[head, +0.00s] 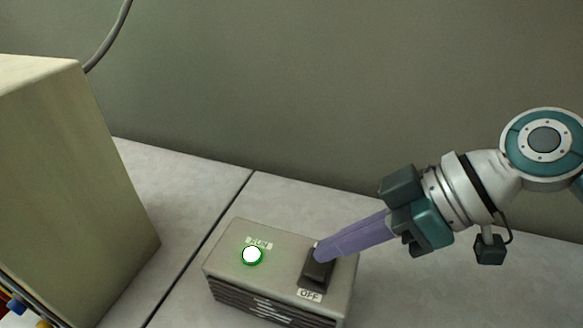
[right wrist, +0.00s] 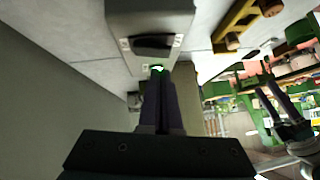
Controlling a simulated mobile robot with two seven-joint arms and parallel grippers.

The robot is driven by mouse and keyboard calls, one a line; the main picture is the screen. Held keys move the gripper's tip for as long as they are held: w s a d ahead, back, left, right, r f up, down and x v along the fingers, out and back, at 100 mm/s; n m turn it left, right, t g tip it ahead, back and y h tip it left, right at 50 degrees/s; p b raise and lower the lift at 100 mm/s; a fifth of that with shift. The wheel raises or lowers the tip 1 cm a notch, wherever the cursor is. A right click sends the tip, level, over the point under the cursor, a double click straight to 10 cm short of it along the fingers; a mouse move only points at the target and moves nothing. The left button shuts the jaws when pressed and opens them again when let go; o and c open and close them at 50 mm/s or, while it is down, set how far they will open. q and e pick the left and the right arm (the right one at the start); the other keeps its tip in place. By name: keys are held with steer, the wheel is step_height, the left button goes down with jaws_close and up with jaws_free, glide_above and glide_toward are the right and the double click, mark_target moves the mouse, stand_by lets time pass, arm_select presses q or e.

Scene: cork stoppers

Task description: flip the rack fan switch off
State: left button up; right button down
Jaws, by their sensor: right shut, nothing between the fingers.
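The fan switch is a black rocker (head: 316,272) on top of a beige box (head: 225,240), with an OFF label at its near end. A round lamp (head: 252,255) on the box glows white with a green rim. My right gripper (head: 320,254) is shut and empty, its purple fingertips at the far end of the rocker; I cannot tell whether they press it. In the right wrist view the rocker (right wrist: 152,42) lies just beyond the shut fingers. What looks like my left gripper (right wrist: 268,92) shows there at the right, its dark fingers apart.
A large beige cabinet (head: 70,150) stands at the left, with a grey cable (head: 110,35) rising behind it. A bare wall is behind the box. The right wrist view shows green and yellow clutter in the distance.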

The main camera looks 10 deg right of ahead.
steer(key=shift+s+a+f, duration=0.1)
steer(key=shift+s+f, duration=0.05)
steer(key=shift+f, duration=0.8)
